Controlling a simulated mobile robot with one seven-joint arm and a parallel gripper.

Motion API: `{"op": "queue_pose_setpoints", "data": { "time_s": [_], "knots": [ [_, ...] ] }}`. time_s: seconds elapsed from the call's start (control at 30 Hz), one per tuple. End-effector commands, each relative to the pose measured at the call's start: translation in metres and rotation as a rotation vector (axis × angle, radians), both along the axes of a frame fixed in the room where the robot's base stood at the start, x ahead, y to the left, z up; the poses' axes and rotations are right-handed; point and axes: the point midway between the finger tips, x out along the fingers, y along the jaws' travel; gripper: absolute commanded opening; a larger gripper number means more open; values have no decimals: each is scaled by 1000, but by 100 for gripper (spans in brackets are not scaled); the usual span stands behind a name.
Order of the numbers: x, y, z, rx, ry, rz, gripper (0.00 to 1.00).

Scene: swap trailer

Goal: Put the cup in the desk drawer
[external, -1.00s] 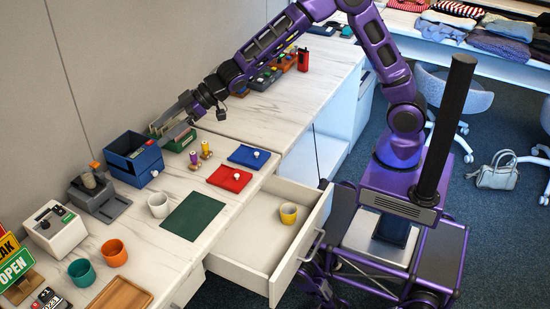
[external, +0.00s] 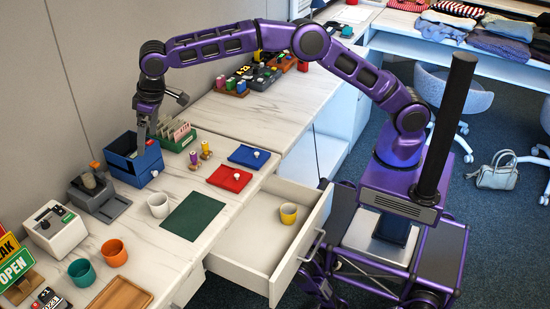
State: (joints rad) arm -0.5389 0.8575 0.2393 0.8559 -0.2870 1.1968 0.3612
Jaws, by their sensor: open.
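The open desk drawer (external: 250,247) extends from the desk front, and a yellow cup (external: 288,213) stands inside it, apart from my gripper. A white cup (external: 158,205) stands on the desk beside the dark green mat (external: 194,215). An orange cup (external: 114,253) and a teal cup (external: 82,272) stand farther front left. My gripper (external: 146,141) is open and points down at the blue box (external: 122,168). Its fingertips overlap the box in the picture, and I cannot tell whether they are inside it. No held object shows.
A card holder (external: 177,137), red cloth (external: 229,179) and blue cloth (external: 249,157) lie around the box. Spools (external: 205,150) stand between. A grey device (external: 98,195), white machine (external: 55,233) and wooden tray (external: 120,295) line the left. The drawer has free floor.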

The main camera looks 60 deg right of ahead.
Motion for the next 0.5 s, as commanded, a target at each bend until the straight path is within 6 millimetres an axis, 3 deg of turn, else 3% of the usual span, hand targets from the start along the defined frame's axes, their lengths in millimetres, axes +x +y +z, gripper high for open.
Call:
{"op": "queue_pose_setpoints", "data": {
  "time_s": [0.23,0.5],
  "knots": [
    [-29,16,7,-33,115,10,100],
    [-29,14,-37,-36,117,9,100]
  ]
}}
